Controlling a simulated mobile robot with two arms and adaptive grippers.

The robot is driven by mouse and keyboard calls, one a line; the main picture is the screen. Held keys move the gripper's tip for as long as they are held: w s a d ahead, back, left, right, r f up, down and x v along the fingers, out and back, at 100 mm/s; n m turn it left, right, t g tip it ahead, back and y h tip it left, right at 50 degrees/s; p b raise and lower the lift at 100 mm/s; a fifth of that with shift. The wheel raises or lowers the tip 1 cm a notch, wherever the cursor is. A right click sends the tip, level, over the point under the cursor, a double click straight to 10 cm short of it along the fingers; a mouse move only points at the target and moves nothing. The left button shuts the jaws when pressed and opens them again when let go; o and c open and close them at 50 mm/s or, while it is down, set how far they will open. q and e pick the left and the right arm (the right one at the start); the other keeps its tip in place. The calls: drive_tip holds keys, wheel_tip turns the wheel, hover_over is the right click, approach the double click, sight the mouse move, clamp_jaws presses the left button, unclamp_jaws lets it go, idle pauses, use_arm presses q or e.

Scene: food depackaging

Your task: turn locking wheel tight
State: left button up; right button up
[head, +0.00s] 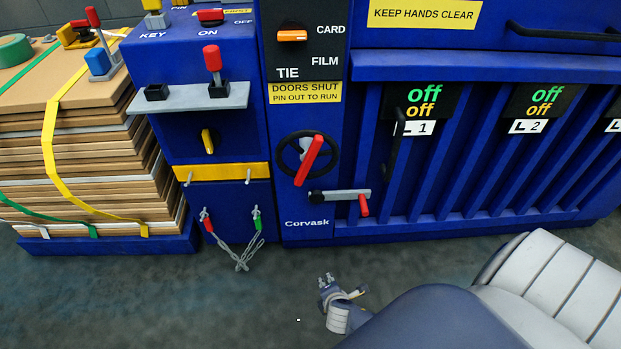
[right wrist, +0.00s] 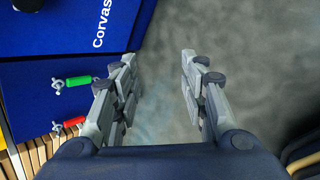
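The locking wheel (head: 292,153) is a black ring with a red handle bar (head: 309,161) across it, on the blue machine's front panel. Just below it is a grey lever bar (head: 342,195) with a black knob and a red grip. My right gripper (head: 326,278) is low in front of the machine, below the wheel and apart from it. In the right wrist view its two fingers (right wrist: 158,75) are spread with nothing between them. The wheel is outside that view. My left gripper is not in view.
A strapped cardboard stack (head: 90,150) stands at left. The floor (head: 200,300) ahead is clear.

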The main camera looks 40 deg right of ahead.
drive_tip(key=w+d+r+n+t+h+b, duration=0.25)
drive_tip(key=w+r+n+t, duration=0.2)
drive_tip(key=w+r, duration=0.55)
drive_tip(key=n+t+h+b, duration=0.3)
drive_tip(key=n+t+b, duration=0.1)
approach(309, 164)
drive_tip(key=b+x, duration=0.1)
drive_tip(key=x, duration=0.7)
drive_tip(key=shift+w+d+f+b, duration=0.1)
drive_tip(key=shift+w+d+b, duration=0.1)
drive_tip(key=shift+w+b, duration=0.15)
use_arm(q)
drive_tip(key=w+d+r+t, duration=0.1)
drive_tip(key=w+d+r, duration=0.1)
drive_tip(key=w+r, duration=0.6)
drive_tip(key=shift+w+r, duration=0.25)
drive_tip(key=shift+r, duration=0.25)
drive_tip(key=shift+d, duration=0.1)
use_arm(e)
clamp_jaws()
